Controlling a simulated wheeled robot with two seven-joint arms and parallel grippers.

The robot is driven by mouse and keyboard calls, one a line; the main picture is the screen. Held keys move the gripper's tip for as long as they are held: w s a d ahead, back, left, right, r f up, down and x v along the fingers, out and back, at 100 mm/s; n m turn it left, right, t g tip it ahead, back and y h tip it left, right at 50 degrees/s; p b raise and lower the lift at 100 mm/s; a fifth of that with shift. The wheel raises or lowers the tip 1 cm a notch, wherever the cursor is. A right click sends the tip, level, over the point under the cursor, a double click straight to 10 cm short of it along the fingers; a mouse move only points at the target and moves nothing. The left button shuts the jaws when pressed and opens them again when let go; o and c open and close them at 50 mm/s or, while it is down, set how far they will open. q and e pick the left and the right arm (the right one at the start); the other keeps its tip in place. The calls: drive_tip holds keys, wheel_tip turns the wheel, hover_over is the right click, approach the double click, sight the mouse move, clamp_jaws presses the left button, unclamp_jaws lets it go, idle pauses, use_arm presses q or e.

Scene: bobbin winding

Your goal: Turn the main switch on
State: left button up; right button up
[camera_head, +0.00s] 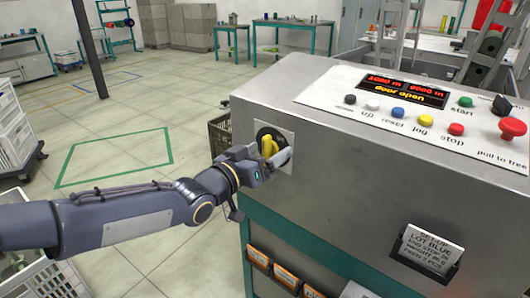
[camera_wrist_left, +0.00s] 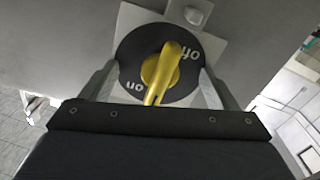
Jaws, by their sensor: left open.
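The main switch is a yellow rotary handle (camera_head: 269,146) on a black disc, on a light plate on the machine's left side. In the left wrist view the yellow handle (camera_wrist_left: 163,72) runs from upper right, near the "off" mark, down to the lower left, just right of the "on" mark. I cannot tell which end is the pointer. My left gripper (camera_head: 278,158) is at the switch, with its open fingers on either side of the disc in the left wrist view (camera_wrist_left: 157,88). The handle lies between them, with gaps on both sides. My right gripper is not in view.
The machine's sloped panel (camera_head: 330,88) carries several coloured buttons, a red mushroom knob (camera_head: 513,128) and a lit display (camera_head: 403,91) reading "door open". A card holder (camera_head: 428,252) is on the front. A dark crate (camera_head: 219,134) stands behind the gripper. The floor at left is mostly clear.

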use_arm(q)
drive_tip(key=p+v, duration=0.2)
drive_tip(key=v, duration=0.7)
drive_tip(key=shift+a, duration=0.1)
drive_tip(key=s+a+f+n+g+y, duration=0.1)
drive_tip(key=s+a+f+n+y, duration=0.3)
drive_tip(key=a, duration=0.4)
drive_tip(key=s+a+f+n+g+y, duration=0.1)
drive_tip(key=s+a+f+g+y, duration=0.15)
drive_tip(key=s+a+y, duration=0.4)
drive_tip(key=s+a+f+n+g+h, duration=0.1)
drive_tip(key=s+f+g, duration=0.15)
drive_tip(key=s, duration=0.45)
drive_tip(key=s+f+n+g+h, duration=0.1)
drive_tip(key=s+f+g+h, duration=0.1)
drive_tip(key=s+f, duration=0.35)
wheel_tip(320, 180, up, 23)
drive_tip(key=s+p, duration=0.1)
drive_tip(key=p, duration=2.1)
drive_tip(key=shift+s+a+p, duration=0.15)
drive_tip(key=shift+s+p, duration=0.15)
drive_tip(key=shift+s, duration=0.05)
